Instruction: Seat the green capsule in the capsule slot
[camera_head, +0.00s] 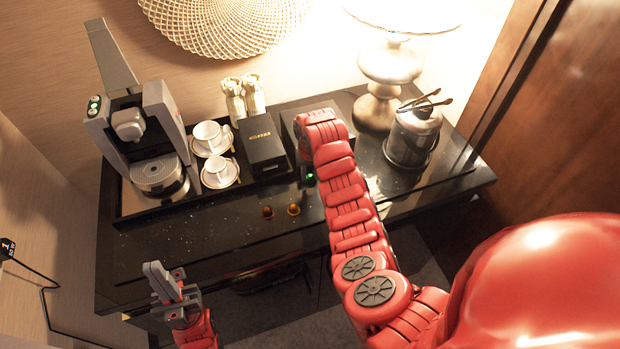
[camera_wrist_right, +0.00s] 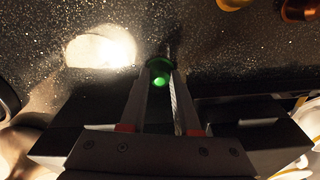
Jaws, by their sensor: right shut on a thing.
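The green capsule (camera_wrist_right: 160,76) is between the fingertips of my right gripper (camera_wrist_right: 161,68), which is shut on it. In the head view the green capsule (camera_head: 310,177) shows as a small spot beside my right arm, over the front part of the dark counter; my right gripper is mostly hidden there. The coffee machine (camera_head: 160,115) stands at the left with its lever (camera_head: 110,55) raised. Its capsule slot is not clearly visible. My left gripper (camera_head: 170,280) is empty in front of the counter, its fingers apart.
A brown capsule (camera_head: 267,212) and an orange capsule (camera_head: 293,209) rest on the counter (camera_head: 215,238). Cups on saucers (camera_head: 220,182) and a black box (camera_head: 262,145) stand between the machine and my right arm. A steel ice bucket (camera_head: 413,137) and lamp (camera_head: 376,108) stand to the right.

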